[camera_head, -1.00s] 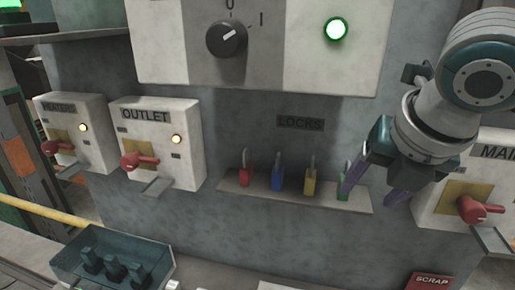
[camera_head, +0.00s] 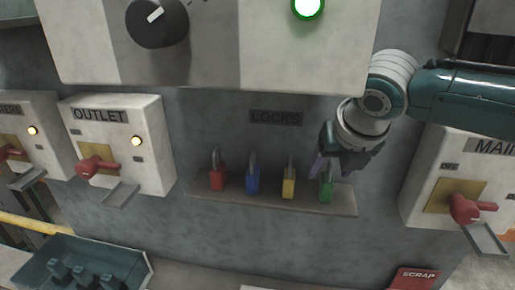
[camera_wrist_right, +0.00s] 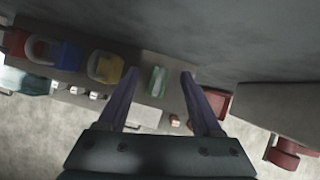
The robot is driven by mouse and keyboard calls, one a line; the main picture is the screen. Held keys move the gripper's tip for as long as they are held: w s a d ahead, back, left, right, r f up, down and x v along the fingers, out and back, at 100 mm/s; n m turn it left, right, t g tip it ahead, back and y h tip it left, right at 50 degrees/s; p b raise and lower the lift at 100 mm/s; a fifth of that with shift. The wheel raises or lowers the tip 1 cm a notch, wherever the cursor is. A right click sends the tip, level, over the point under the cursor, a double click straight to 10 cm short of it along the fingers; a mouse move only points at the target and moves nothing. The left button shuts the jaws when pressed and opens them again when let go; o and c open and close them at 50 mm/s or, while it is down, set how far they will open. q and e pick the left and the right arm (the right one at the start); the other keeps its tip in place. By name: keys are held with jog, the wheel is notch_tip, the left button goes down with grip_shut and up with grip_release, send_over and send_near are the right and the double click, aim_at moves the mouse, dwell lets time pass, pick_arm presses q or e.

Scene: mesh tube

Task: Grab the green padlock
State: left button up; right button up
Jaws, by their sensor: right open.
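The green padlock (camera_head: 326,190) stands upright at the right end of a small shelf under the LOCKS label. In the right wrist view the green padlock (camera_wrist_right: 156,82) lies ahead, between the lines of the two purple fingers (camera_wrist_right: 156,95). The fingers are apart with nothing gripped; whether they touch the padlock cannot be told. My left gripper is in neither view.
Red (camera_head: 217,178), blue (camera_head: 253,179) and yellow (camera_head: 289,182) padlocks stand left of the green one on the shelf (camera_head: 200,195). The MAIN box (camera_head: 430,185) with a red handle is to the right. A blue-green bin (camera_head: 110,262) is at lower left.

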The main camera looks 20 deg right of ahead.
jog(key=shift+w+f, duration=0.15)
jog(key=shift+f, duration=0.1)
jog(key=shift+d, duration=0.1)
jog(key=shift+c, duration=0.3)
grip_shut()
